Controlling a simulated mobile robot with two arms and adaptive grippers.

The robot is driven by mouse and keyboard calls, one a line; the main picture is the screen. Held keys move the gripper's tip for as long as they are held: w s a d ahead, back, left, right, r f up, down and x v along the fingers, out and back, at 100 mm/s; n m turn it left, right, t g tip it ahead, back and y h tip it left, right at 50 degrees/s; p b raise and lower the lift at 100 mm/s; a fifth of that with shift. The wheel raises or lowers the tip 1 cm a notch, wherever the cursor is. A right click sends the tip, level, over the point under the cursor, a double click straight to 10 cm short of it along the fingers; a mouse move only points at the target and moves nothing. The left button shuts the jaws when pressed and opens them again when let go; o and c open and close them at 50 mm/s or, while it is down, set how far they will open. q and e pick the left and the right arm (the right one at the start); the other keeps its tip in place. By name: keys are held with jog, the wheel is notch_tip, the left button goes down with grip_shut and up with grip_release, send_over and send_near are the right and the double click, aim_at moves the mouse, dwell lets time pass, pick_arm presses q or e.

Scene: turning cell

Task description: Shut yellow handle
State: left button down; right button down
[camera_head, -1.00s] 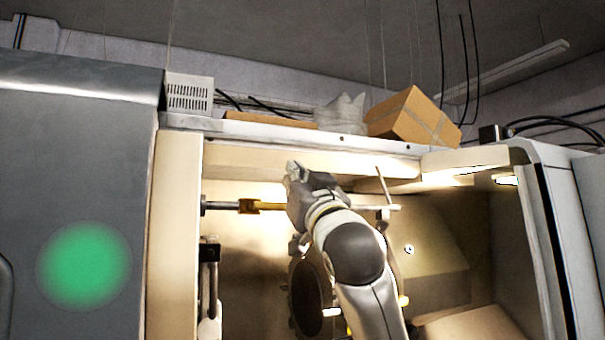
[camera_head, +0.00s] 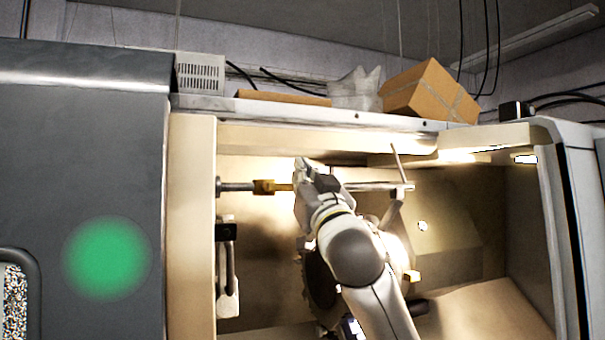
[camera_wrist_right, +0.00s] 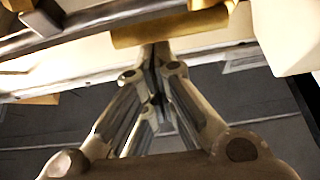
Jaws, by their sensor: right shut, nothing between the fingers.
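The yellow handle (camera_head: 284,187) extends to the right from a brass-yellow valve body (camera_head: 264,187) on a horizontal pipe inside the machine opening. My right gripper (camera_head: 304,163) is at the handle's right end and hides part of the pipe there. In the right wrist view, my right gripper's fingers (camera_wrist_right: 156,48) are together and empty, with the tips close to the yellow handle (camera_wrist_right: 165,29), which crosses at the top. I cannot tell whether they touch it. My left gripper is in no view.
The pipe (camera_head: 380,187) continues right of my gripper, with a thin lever (camera_head: 398,165) rising near its end. A beige frame (camera_head: 192,230) bounds the opening on the left. A cardboard box (camera_head: 430,90) and a grey vent box (camera_head: 200,75) stand on top of the machine.

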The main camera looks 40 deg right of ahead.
jog(key=shift+f, duration=0.1)
jog(key=shift+f+m+h+b, duration=0.1)
jog(key=shift+m+h+b, duration=0.3)
jog(key=shift+m, duration=0.2)
